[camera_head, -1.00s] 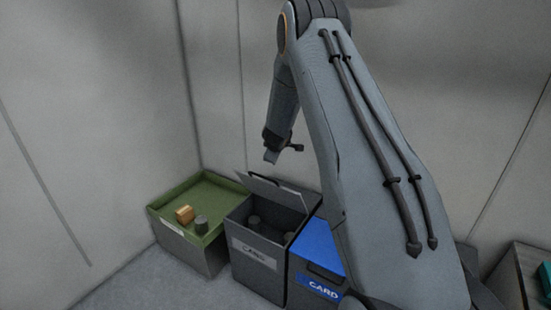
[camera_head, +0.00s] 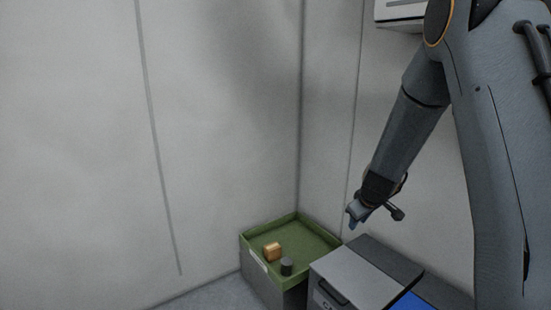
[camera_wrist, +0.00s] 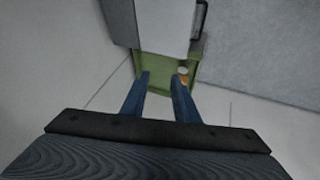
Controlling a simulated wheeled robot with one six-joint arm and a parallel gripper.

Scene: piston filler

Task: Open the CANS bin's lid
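The grey CANS bin (camera_head: 316,284) is at the bottom of the head view, its label partly cut off by the picture edge. Its light grey lid (camera_head: 362,272) lies flat over the front of the top, with a dark handle (camera_head: 331,292) at the front edge. The lid (camera_wrist: 168,22) and handle (camera_wrist: 200,18) also show in the wrist view. My gripper (camera_head: 354,220) is above the bin's back side, apart from the lid. In the wrist view my gripper (camera_wrist: 160,80) has its two fingers spread with nothing between them.
A green-topped bin (camera_head: 308,233) holding an orange-brown piece (camera_head: 272,252) and a dark cylinder (camera_head: 287,266) stands left of the CANS bin. A blue-lidded bin (camera_head: 408,302) adjoins on the right. Walls close in behind; open floor (camera_head: 205,292) shows at the left.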

